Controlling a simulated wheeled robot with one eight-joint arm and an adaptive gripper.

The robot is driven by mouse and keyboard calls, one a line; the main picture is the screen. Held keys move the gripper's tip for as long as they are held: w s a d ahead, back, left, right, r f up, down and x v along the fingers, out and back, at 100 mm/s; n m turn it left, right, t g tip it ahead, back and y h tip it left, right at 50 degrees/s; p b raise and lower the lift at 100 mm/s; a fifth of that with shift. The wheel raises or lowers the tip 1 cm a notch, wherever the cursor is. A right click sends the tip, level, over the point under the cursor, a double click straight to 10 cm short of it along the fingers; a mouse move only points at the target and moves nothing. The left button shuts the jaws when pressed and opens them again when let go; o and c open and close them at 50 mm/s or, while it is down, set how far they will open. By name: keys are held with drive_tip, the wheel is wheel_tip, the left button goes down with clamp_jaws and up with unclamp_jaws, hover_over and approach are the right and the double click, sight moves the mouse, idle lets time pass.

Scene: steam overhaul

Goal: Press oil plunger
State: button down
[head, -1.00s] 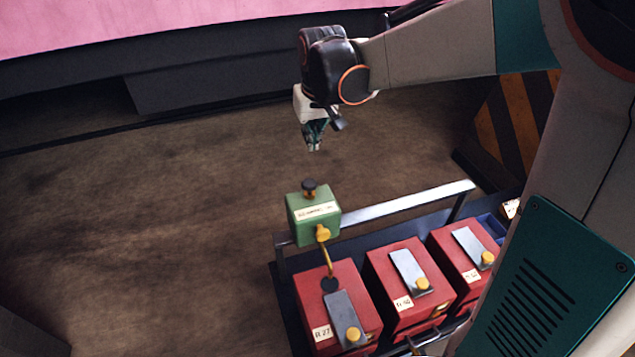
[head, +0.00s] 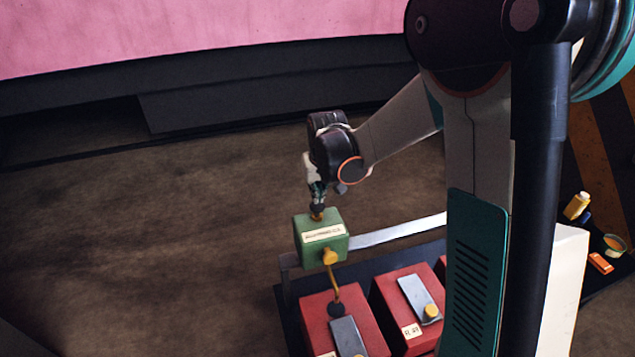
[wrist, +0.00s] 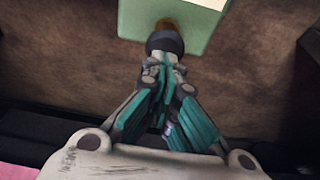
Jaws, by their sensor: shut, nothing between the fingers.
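The oil plunger is a dark round knob (wrist: 165,41) on a short brass stem, on top of a green box (head: 321,241) with a pale label. In the head view the knob shows (head: 317,208) directly under the fingertips. My gripper (head: 317,199) is shut and empty, pointing down above the box. In the wrist view its closed teal fingers (wrist: 165,62) meet at the knob and appear to touch it. A brass stem still shows between the knob and the box. A yellow fitting (head: 329,257) on the box's front leads by a thin pipe to a red box below.
Red boxes (head: 403,307) with metal lids and yellow knobs stand in a dark rack below. A pale rail (head: 400,233) runs behind them. At right are a yellow bottle (head: 576,205), an orange block (head: 600,263) and a small bowl (head: 614,245). The floor at left is clear.

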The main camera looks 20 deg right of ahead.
sight(320, 211)
drive_tip(key=shift+f, duration=0.35)
wheel_tip(320, 211, down, 3)
drive_tip(key=b, duration=0.2)
drive_tip(key=shift+b, duration=0.35)
drive_tip(key=shift+s+r, duration=0.1)
drive_tip(key=shift+r, duration=0.1)
drive_tip(key=shift+r+p, duration=0.25)
drive_tip(key=shift+p, duration=0.05)
drive_tip(key=w+p+v, duration=0.1)
drive_tip(key=p+v, duration=0.1)
drive_tip(key=v, duration=1.1)
drive_tip(key=shift+r+p, duration=0.3)
idle(0.8)
